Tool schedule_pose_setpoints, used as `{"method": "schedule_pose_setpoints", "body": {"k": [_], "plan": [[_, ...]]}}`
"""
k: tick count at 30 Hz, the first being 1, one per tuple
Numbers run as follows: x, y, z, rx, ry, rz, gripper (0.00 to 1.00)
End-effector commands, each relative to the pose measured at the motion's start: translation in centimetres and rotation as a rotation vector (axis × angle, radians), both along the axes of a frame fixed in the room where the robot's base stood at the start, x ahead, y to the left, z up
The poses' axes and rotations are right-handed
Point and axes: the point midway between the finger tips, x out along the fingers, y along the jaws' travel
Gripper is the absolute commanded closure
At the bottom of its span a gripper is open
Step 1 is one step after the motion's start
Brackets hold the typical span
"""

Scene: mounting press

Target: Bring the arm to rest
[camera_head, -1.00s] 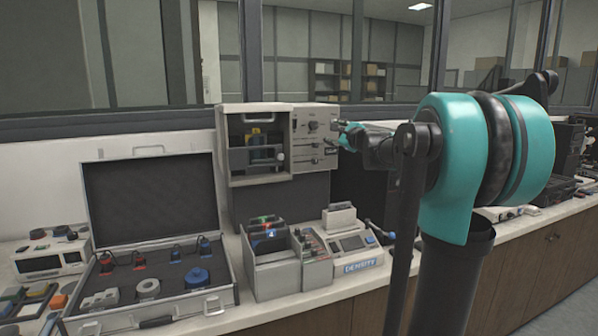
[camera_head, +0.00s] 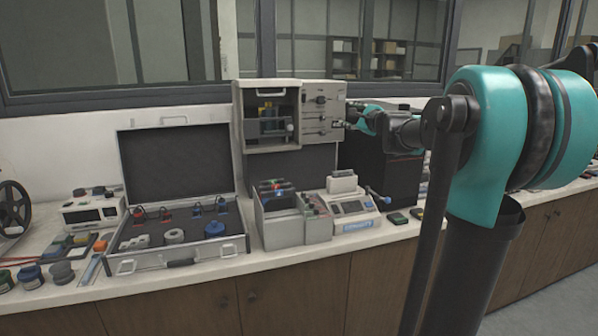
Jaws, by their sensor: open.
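My arm fills the right side of the head view, with a large teal and black joint and a dark link in front. It reaches away toward the counter. My gripper (camera_head: 349,124) is small and far off, at the right edge of the mounting press's control panel. It is open, and nothing shows between its fingers. The mounting press (camera_head: 268,88) is a pale box with an open-fronted chamber and a panel of knobs and levers. I cannot tell whether the gripper touches the panel.
An open case (camera_head: 130,265) with parts in foam lies left of a grey divided bin (camera_head: 280,233). A labelled density scale (camera_head: 352,207) stands beside the bin. A black box-shaped unit (camera_head: 375,185) stands below my forearm. Small jars and a reel crowd the far left.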

Motion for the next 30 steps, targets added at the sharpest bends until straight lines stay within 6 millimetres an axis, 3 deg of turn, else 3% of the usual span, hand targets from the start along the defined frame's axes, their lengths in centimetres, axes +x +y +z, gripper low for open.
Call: {"method": "schedule_pose_setpoints", "body": {"k": [8,14,17,23,30], "plan": [[-3.0,2.5,-4.0,-0.190,0.006,0.082,0.47],[-6.7,4.8,-8.9,-0.401,0.017,0.178,0.47],[-9.4,6.0,-12.5,-0.541,0.028,0.247,0.47],[-17.6,7.5,-22.6,-0.918,0.068,0.445,0.47],[-29.0,5.7,-34.6,-1.364,0.157,0.714,0.47]]}}
